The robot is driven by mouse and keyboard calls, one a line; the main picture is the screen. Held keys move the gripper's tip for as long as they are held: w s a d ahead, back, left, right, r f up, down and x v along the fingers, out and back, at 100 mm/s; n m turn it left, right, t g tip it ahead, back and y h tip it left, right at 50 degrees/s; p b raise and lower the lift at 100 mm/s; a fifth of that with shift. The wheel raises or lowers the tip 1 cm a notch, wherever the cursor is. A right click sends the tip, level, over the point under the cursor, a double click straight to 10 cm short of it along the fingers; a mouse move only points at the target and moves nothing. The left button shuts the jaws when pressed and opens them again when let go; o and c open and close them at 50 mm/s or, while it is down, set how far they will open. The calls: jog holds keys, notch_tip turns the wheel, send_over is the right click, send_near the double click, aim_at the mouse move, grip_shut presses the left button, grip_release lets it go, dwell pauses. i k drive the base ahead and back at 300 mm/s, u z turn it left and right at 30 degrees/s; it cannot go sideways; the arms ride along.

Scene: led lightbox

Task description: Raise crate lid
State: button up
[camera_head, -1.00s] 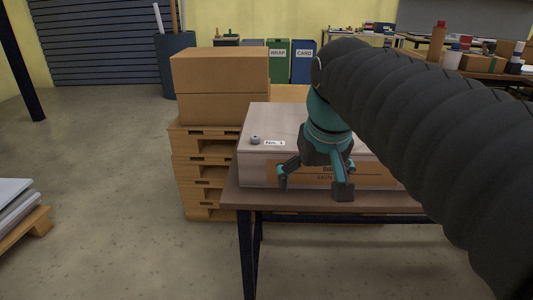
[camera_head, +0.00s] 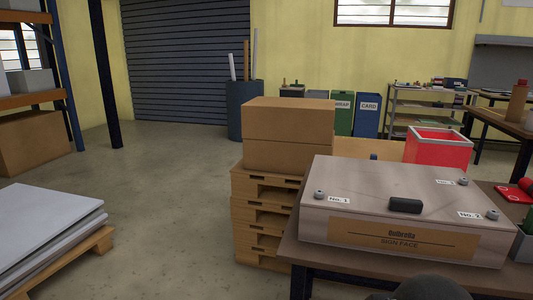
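The crate (camera_head: 310,222) is a pale wooden box on the brown table (camera_head: 345,274). Its front has a tan label reading "SIGN FACE". The lid (camera_head: 375,183) lies flat on top and looks closed. Grey knobs stand by tags: No. 1 (camera_head: 319,194) at left, No. 2 (camera_head: 492,215) at front right, and another (camera_head: 462,181) at back right. My gripper is out of view; only a dark rounded piece of my arm shows at the bottom edge.
Cardboard boxes (camera_head: 288,135) on stacked pallets (camera_head: 262,217) stand left of the crate. A red open bin (camera_head: 438,148) stands behind it. A red object (camera_head: 513,194) lies at the right. Pale panels (camera_head: 45,230) lie on a pallet at far left, with open floor between.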

aim_at(428, 193)
jog(key=u, duration=1.15)
jog(key=k, duration=1)
jog(key=z, duration=1.1)
jog(key=i, duration=0.5)
